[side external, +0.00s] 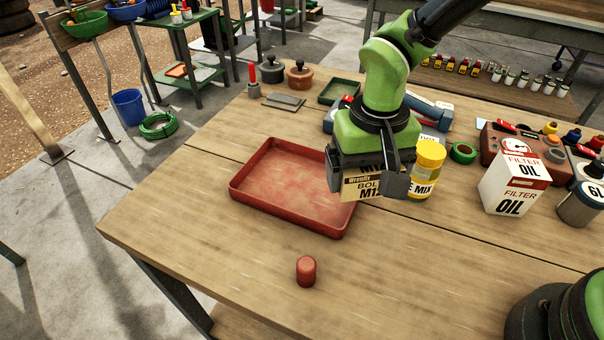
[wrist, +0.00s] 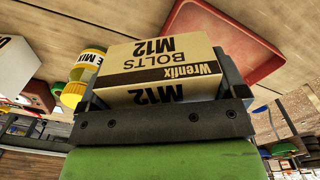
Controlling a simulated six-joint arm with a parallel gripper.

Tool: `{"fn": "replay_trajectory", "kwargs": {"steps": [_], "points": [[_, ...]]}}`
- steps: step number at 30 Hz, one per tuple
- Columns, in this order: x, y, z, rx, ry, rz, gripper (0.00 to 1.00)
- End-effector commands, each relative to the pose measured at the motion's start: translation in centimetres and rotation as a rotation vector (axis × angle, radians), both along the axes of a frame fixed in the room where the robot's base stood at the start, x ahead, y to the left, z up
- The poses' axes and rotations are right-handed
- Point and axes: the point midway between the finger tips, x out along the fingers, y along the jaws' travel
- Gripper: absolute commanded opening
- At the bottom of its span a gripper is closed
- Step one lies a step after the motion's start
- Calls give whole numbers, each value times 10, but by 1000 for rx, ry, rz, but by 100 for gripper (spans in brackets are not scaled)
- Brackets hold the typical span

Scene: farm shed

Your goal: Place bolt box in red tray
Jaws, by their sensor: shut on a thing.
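The bolt box (side external: 364,187) is a tan carton with dark "M12" lettering. My gripper (side external: 368,183) is shut on it, at the right side of the red tray. In the wrist view the box (wrist: 160,68) sits between the two fingers of my gripper (wrist: 165,90), and its print appears upside down. The red tray (side external: 264,206) lies flat and empty on the bench; the box overlaps its right rim in the side view. I cannot tell how high the box is above the bench. Part of the tray (wrist: 262,62) shows at the upper right in the wrist view.
A yellow-lidded jar (side external: 429,160) stands close to the right of my gripper. A filter oil carton (side external: 514,184) is farther right. A small red cylinder (side external: 306,271) stands in front of the tray. A green tray (side external: 341,92) lies behind. The bench's front left is clear.

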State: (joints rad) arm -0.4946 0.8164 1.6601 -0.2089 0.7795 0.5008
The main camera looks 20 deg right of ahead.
Motion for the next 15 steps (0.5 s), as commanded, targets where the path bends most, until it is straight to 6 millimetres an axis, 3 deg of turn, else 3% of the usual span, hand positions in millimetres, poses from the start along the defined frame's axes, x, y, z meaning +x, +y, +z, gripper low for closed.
{"fn": "replay_trajectory", "kwargs": {"steps": [1,6,15], "points": [[13,4,0,2,-5,85,47],[43,11,4,3,-2,353,47],[65,16,4,7,-2,584,47]]}}
